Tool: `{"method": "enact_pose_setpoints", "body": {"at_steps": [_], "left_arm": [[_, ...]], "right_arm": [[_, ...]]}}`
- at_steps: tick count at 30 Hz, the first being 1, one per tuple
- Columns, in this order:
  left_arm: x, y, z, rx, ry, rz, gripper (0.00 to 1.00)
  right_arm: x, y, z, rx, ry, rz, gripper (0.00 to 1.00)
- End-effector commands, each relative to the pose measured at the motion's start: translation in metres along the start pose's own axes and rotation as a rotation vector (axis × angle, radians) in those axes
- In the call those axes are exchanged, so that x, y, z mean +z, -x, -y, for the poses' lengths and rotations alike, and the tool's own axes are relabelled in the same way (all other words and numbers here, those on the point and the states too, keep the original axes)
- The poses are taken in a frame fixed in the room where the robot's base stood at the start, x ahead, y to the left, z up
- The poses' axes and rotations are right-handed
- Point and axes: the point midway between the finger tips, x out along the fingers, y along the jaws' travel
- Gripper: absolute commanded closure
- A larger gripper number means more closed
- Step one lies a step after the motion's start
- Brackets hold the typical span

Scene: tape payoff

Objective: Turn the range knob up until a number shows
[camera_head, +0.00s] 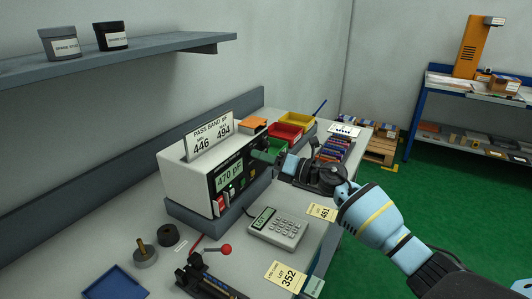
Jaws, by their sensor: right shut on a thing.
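The meter (186,182) is a white box on the bench, its dark front panel turned toward the right. Its green display (229,174) is lit and reads what looks like 470 pF. My right gripper (271,157) reaches in from the right and is shut on the range knob at the far upper part of the panel. The gripper hides most of the knob, so its pointer cannot be read. A sign (209,135) on top of the meter reads PASS BAND pF, 446 and 494. My left gripper is out of view.
A red-knobbed lever device (212,282) and a blue tray (115,284) are at the near edge. Red (286,133) and yellow bins (297,120) stand behind my gripper.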

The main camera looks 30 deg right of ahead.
Motion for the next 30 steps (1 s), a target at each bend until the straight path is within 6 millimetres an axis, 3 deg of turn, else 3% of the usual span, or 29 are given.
{"method": "enact_pose_setpoints", "body": {"at_steps": [10,28,29,30], "left_arm": [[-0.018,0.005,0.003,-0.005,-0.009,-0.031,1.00],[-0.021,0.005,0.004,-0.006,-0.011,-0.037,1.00],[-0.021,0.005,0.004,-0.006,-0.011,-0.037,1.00],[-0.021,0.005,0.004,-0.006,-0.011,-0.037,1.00]], "right_arm": [[0.002,0.000,-0.001,0.000,-0.156,0.017,0.95],[0.000,0.000,0.000,-0.002,-0.190,0.019,0.95],[0.000,0.000,0.000,-0.002,-0.190,0.019,0.69],[0.000,0.000,0.000,-0.002,-0.190,0.019,0.64]]}}
